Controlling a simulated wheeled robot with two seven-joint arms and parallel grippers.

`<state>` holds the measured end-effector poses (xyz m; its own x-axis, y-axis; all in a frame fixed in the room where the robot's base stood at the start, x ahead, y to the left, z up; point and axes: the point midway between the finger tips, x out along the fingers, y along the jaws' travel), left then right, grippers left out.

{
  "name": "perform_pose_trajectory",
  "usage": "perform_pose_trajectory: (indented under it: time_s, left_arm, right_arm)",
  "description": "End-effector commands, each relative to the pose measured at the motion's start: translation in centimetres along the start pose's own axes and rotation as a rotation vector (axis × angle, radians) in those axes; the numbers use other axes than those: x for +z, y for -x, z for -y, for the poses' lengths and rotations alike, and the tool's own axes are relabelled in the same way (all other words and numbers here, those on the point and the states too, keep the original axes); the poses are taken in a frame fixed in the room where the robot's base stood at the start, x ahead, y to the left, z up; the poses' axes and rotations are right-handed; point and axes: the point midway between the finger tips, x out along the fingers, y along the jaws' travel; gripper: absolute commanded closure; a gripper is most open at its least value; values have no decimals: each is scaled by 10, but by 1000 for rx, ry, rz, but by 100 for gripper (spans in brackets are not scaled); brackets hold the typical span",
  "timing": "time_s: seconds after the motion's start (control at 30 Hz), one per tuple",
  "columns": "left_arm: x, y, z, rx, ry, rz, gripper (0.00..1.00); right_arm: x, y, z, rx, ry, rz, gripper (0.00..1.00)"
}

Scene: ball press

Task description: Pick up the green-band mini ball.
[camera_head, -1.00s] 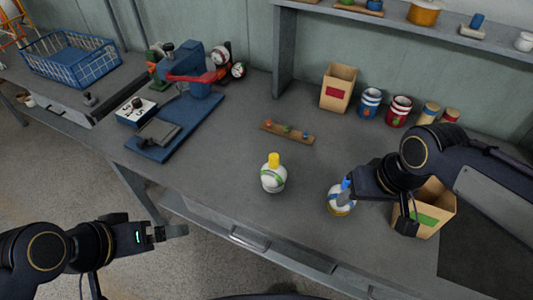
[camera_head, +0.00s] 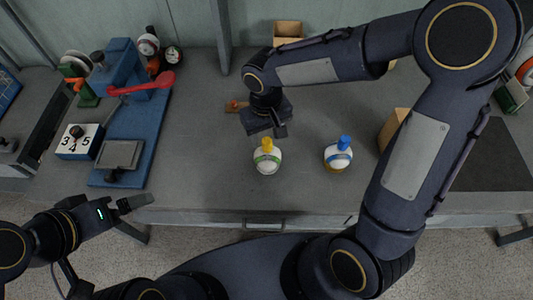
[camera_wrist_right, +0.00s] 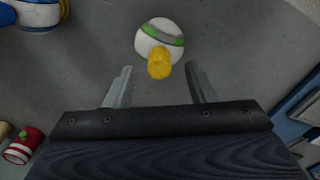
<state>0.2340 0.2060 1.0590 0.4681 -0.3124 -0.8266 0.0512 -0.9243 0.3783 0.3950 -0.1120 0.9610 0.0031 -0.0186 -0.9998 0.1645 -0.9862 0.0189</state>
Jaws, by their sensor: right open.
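The green-band mini ball (camera_head: 267,163) is white with a green stripe and a yellow cap, and stands upright on the grey bench. It also shows in the right wrist view (camera_wrist_right: 150,42), with its cap towards my gripper. My right gripper (camera_head: 273,132) is open and empty, just behind the ball in the head view. In the right wrist view its two fingers (camera_wrist_right: 159,72) are apart, with the yellow cap near the gap between their tips. My left gripper (camera_head: 138,203) is at the bench's front left, away from the ball; its jaw opening is unclear.
A blue-band ball (camera_head: 338,158) with a blue cap stands to the right. The blue press (camera_head: 130,72) with a red lever and a number block (camera_head: 79,143) are at left. A cardboard box (camera_head: 391,130) is partly hidden by my right arm. Bench left of the ball is clear.

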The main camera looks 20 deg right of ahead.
Motion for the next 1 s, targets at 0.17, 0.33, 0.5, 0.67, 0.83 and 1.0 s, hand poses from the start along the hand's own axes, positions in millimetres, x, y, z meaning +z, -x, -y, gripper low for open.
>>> perform_pose_trajectory:
  time_s: [0.17,0.33,0.5,0.67,0.83,1.0]
  left_arm:
    - [-2,4,-2,0,0,0,0]
    - [-2,4,-2,0,0,0,0]
    - [-2,4,-2,0,0,0,0]
    - [-2,4,-2,0,0,0,0]
    - [-2,4,-2,0,0,0,0]
    - [-2,4,-2,0,0,0,0]
  right_arm:
    - [2,-27,-1,0,0,4,50]
    - [1,-35,0,-2,-1,1,50]
    - [1,-35,0,-2,-1,0,51]
    - [1,-34,0,-2,-1,0,72]
    - [1,-34,0,-2,-1,0,94]
    - [1,-34,0,-2,-1,0,100]
